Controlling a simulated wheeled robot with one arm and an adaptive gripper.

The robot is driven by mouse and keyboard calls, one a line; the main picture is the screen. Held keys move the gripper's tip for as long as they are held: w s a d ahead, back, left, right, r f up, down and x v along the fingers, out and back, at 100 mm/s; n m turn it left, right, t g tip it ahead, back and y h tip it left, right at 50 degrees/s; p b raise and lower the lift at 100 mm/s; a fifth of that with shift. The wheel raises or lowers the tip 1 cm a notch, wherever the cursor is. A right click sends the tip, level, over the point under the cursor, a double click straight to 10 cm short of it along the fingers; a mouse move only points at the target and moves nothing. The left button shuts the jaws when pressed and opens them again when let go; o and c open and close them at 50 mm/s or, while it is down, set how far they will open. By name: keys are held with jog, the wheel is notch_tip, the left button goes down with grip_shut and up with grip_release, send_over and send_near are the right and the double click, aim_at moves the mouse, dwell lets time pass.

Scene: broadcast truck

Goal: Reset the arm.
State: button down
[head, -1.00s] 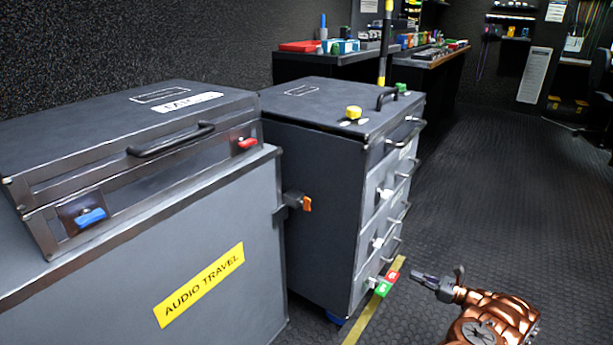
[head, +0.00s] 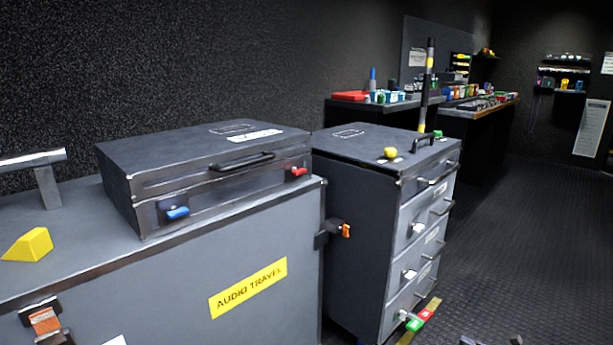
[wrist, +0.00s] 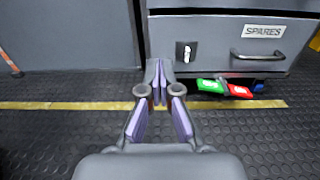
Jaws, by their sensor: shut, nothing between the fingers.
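My gripper (wrist: 160,72) points forward from the bottom centre of the wrist view, its fingertips together and empty. It is above the dark floor, in front of the grey drawer cabinet. In the head view only the tips of my gripper (head: 490,341) show at the bottom edge, right of the cabinet; the rest of the arm is out of frame.
A drawer cabinet (head: 355,185) stands beside a large grey "AUDIO TRAVEL" case (head: 270,245) that bears a black case (head: 200,165). The bottom "SPARES" drawer (wrist: 232,42) has green and red tags (wrist: 210,86) below. Open floor (head: 520,230) lies to the right.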

jog(key=w+a+r+n+g+y+p, duration=0.2)
jog(key=a+r+n+g+p, duration=0.15)
jog(key=a+r, duration=0.7)
jog(key=w+a+r+n+g+y+p, duration=0.1)
jog(key=w+a+r+n+g+p, duration=0.15)
jog(key=a+r+p, duration=0.7)
jog(key=s+a+r+n+g+h+p, duration=0.1)
jog(key=s+a+r+n+g+p, duration=0.2)
jog(key=a+r, duration=0.65)
jog(key=s+a+r+n+g+p, duration=0.1)
jog(key=s+a+r+n+g, duration=0.4)
jog(key=r, duration=0.7)
jog(key=s+a+r+n+g+h+p, duration=0.1)
jog(key=s+a+r+n+h+p, duration=0.3)
jog(key=s+r, duration=0.5)
jog(key=s+a+r+n+g+h+p, duration=0.25)
jog(key=s+a+r+p, duration=0.35)
jog(key=s, duration=0.5)
jog(key=s+d+r+n+t+h+p, duration=0.1)
jog(key=s+d+r+n+h+p, duration=0.2)
jog(key=s, duration=0.6)
jog(key=s+d+r+n+t+h+p, duration=0.1)
jog(key=s+d+r+n+h+p, duration=0.3)
jog(key=s+p, duration=0.4)
jog(key=shift+s+d+r, duration=0.8)
jog(key=shift+s+r, duration=0.05)
jog(key=shift+r, duration=0.5)
